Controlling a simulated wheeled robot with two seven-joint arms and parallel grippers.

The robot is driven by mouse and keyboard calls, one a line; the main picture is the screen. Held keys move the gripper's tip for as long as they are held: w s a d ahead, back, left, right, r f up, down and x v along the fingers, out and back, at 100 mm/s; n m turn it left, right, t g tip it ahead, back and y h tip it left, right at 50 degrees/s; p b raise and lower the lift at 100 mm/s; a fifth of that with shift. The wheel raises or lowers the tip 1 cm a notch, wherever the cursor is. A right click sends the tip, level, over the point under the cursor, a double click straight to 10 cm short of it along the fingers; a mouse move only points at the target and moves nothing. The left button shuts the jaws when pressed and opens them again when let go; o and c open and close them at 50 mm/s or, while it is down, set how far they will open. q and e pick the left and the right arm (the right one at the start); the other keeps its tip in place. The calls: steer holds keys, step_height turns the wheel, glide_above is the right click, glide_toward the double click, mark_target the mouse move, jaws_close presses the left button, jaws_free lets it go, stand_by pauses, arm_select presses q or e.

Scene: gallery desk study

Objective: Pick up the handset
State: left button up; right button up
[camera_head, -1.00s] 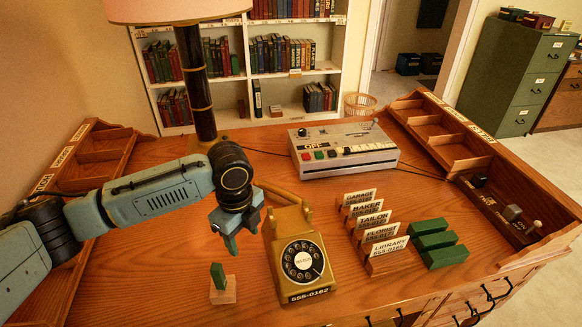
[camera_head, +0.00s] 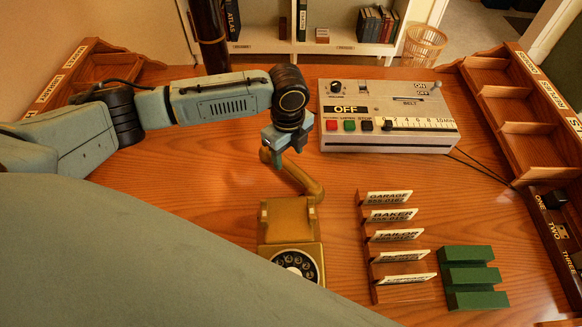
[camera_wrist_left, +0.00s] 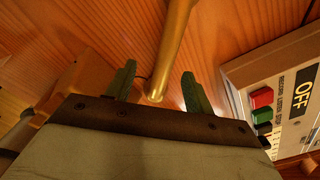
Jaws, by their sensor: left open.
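The gold handset (camera_head: 306,180) lies on the desk behind the gold dial telephone (camera_head: 287,222), slanting from the phone's back toward the upper left. My left gripper (camera_head: 276,157) is at the handset's far end, pointing down. In the left wrist view the open gripper (camera_wrist_left: 158,88) has one green finger on each side of the handset (camera_wrist_left: 176,45), whose near end shows between them. I cannot tell whether either finger touches it. The telephone's front is hidden in the head view. My right gripper is not in view.
A grey control box (camera_head: 388,112) stands right of the gripper. Card holders (camera_head: 403,295) and green blocks (camera_head: 474,277) stand right of the telephone. A wooden pigeonhole rack (camera_head: 515,110) lines the right edge. A dark lamp post (camera_head: 209,40) rises behind my arm. Bare desk lies between.

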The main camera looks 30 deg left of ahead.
mark_target(290, 164)
arm_select(q)
steer(key=shift+f, duration=0.6)
steer(key=shift+w+f, duration=0.15)
steer(key=shift+f, duration=0.35)
steer(key=f, duration=0.3)
steer(key=f+b, duration=0.1)
steer(key=shift+w+f, duration=0.3)
steer(key=shift+w, duration=0.05)
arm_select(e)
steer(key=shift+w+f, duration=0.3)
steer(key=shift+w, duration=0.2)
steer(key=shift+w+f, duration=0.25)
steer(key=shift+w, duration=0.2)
arm_select(q)
steer(key=shift+r, duration=0.1)
jaws_close()
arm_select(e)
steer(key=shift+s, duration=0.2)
